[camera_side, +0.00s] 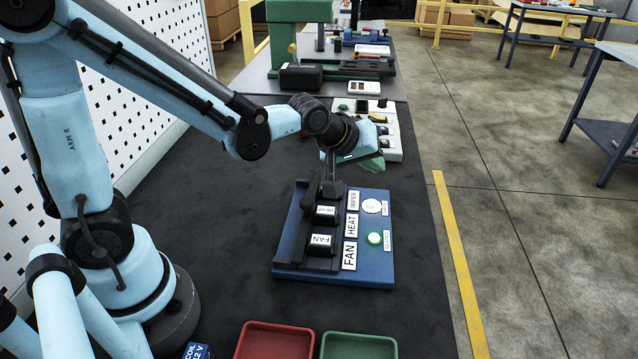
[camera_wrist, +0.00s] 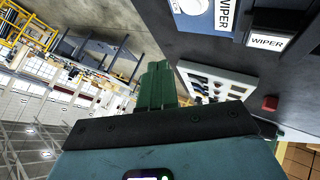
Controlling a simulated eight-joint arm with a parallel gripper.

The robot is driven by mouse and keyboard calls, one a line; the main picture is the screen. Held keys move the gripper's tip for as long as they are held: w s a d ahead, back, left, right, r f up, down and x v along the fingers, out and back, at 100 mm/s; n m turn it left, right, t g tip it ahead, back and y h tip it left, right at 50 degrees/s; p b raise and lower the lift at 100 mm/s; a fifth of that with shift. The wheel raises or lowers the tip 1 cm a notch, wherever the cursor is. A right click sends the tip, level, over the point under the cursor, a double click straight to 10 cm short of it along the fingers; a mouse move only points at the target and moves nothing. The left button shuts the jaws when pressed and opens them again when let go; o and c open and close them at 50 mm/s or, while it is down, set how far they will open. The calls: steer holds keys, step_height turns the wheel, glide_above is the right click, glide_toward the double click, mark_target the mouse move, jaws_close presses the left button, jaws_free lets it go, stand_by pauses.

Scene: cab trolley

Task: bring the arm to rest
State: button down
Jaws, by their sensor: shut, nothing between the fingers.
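My gripper (camera_side: 372,163) is at the end of the bent arm, just beyond the far edge of the blue switch panel (camera_side: 310,278). In the wrist view its green fingers (camera_wrist: 157,70) are together, with nothing between them. The panel has dark rockers labelled FAN (camera_side: 320,241) and HEAT (camera_side: 325,212). The WIPER rocker (camera_wrist: 268,42) shows in the wrist view; in the side view my wrist is close to it.
A white tray of small parts (camera_side: 393,150) lies beyond the panel, close to my gripper. A green machine (camera_side: 290,45) stands at the far end. A red tray (camera_side: 274,341) and a green tray (camera_side: 358,346) are in front. The dark mat right of the panel is clear.

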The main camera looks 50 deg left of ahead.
steer(key=s+a+r+m+g, duration=0.1)
steer(key=s+a+m, duration=0.1)
steer(key=s+m, duration=0.2)
steer(key=s+a+r+m+g, duration=0.1)
steer(key=s+m, duration=0.3)
steer(key=s, duration=0.7)
steer(key=shift+a+r, duration=0.35)
steer(key=shift+r, duration=0.25)
